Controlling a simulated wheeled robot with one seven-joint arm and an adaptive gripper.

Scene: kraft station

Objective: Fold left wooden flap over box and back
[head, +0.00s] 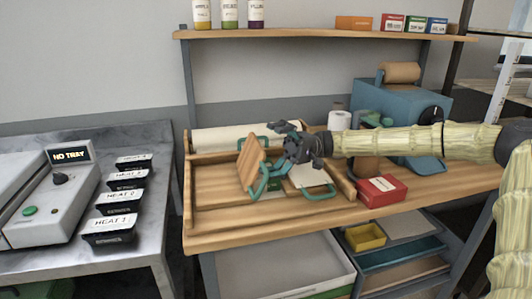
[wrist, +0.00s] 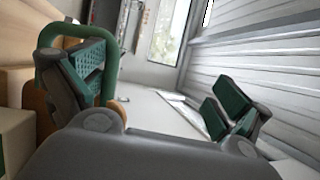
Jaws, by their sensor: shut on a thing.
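The left wooden flap (head: 250,167) stands steeply tilted over the wooden box on the bench. Its green handle (head: 262,186) faces my gripper (head: 280,150), which comes in from the right. In the wrist view the green handle (wrist: 112,72) loops around the left finger of my gripper (wrist: 165,88). The box's other green handle (head: 320,196) lies low to the right. My gripper hides part of the box inside.
A red box (head: 381,190) sits on the bench right of the wooden box. A paper roll (head: 225,138) lies behind, and a blue machine (head: 400,105) stands at the back right. An overhead shelf (head: 320,35) holds bottles and small boxes. Black trays (head: 110,229) lie on the left counter.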

